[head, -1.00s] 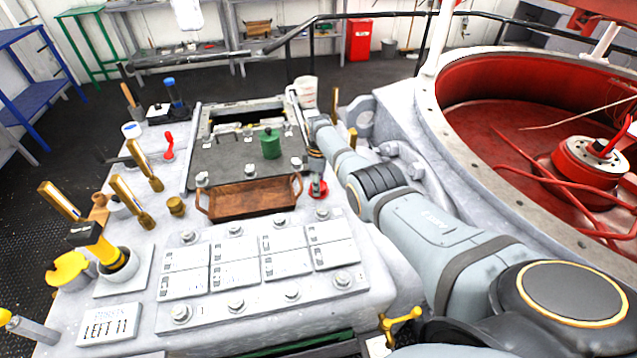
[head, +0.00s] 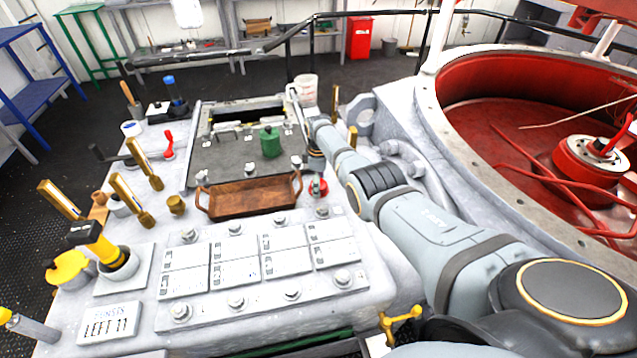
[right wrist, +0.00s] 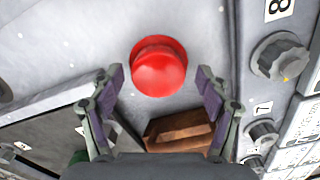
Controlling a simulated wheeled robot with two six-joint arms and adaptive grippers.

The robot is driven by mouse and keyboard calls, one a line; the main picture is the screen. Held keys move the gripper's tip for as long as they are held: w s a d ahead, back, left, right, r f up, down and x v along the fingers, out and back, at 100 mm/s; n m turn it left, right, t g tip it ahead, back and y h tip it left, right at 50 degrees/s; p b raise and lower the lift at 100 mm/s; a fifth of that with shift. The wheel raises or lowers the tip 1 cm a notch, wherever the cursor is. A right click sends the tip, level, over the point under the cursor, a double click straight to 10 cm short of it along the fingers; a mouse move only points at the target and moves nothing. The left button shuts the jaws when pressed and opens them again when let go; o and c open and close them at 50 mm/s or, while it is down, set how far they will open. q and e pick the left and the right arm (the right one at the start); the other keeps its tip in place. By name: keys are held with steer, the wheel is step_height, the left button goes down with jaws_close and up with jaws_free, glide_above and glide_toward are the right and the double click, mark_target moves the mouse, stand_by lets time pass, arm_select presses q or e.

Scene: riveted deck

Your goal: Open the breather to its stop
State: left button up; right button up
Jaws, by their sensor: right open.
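A red round knob (head: 318,188) stands on the pale deck just right of the brown tray. No readable label marks it as the breather. In the right wrist view the red knob (right wrist: 159,67) is smooth and domed, just beyond the fingertips. My right gripper (right wrist: 158,78) is open, its fingers spread left and right of the knob's line, with nothing held between them. In the head view my right gripper (head: 314,163) is small and partly hidden by its own arm, just behind the knob. My left gripper is not in view.
The brown tray (head: 250,211) and a green-knobbed cover (head: 270,143) lie left of the knob. Bolted label plates (head: 262,262) fill the front. Brass levers (head: 133,200) stand at left. A red-lined round well (head: 500,120) opens at right.

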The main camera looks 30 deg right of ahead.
steer(key=shift+r, duration=0.1)
step_height(320, 180, up, 12)
stand_by(0.4)
